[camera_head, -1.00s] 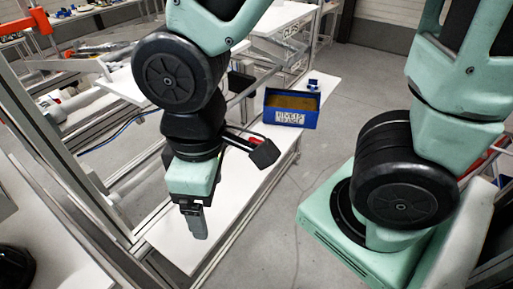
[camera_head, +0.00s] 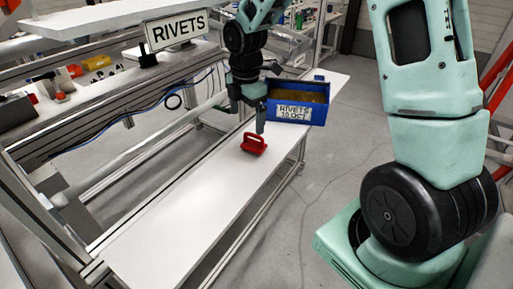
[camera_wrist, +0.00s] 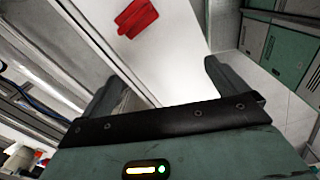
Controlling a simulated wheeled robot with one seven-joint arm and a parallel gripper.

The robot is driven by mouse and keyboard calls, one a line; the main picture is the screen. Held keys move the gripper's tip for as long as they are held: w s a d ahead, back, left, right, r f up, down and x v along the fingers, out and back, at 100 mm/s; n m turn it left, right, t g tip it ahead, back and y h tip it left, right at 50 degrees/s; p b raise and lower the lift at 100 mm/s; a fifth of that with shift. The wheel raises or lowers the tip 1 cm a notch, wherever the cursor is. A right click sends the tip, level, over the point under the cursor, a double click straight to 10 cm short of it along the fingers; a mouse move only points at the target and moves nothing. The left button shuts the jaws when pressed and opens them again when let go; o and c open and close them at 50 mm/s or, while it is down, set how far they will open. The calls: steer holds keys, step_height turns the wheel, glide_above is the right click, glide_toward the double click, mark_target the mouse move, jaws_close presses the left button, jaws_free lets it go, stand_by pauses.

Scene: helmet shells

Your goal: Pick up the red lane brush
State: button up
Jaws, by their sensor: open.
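The red lane brush (camera_head: 254,144) lies on the white bench top (camera_head: 190,205), in front of the blue bin. In the wrist view the red brush (camera_wrist: 136,18) shows near the top edge, beyond and between the two fingers. My gripper (camera_head: 247,117) is open and empty, above and a little behind the brush in the head view. My gripper (camera_wrist: 165,85) has its fingers spread wide in the wrist view, apart from the brush.
A blue bin (camera_head: 297,112) labelled RIVETS stands just behind and right of the brush, close to my gripper. A RIVETS sign (camera_head: 177,30) stands on the rack at the left. The front of the bench top is clear.

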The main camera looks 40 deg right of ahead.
steer(key=w+d+n, duration=0.1)
steer(key=w+d+f+n, duration=0.1)
steer(key=d+n, duration=0.1)
steer(key=w+d+f+n, duration=0.1)
steer(key=d, duration=0.1)
steer(key=shift+w+d, duration=0.1)
steer(key=shift+w, duration=0.2)
steer(key=shift+d+f+n, duration=0.1)
steer(key=shift+f+n, duration=0.2)
steer(key=p, duration=0.2)
glide_above(254, 144)
steer(key=f, duration=0.6)
steer(key=shift+s+f, duration=0.15)
steer(key=shift+s, duration=0.05)
steer(key=shift+w+f+p, duration=0.2)
steer(key=shift+f+p, duration=1)
steer(key=shift+f, duration=1.4)
steer(key=shift+c, duration=0.4)
steer(key=c, duration=1)
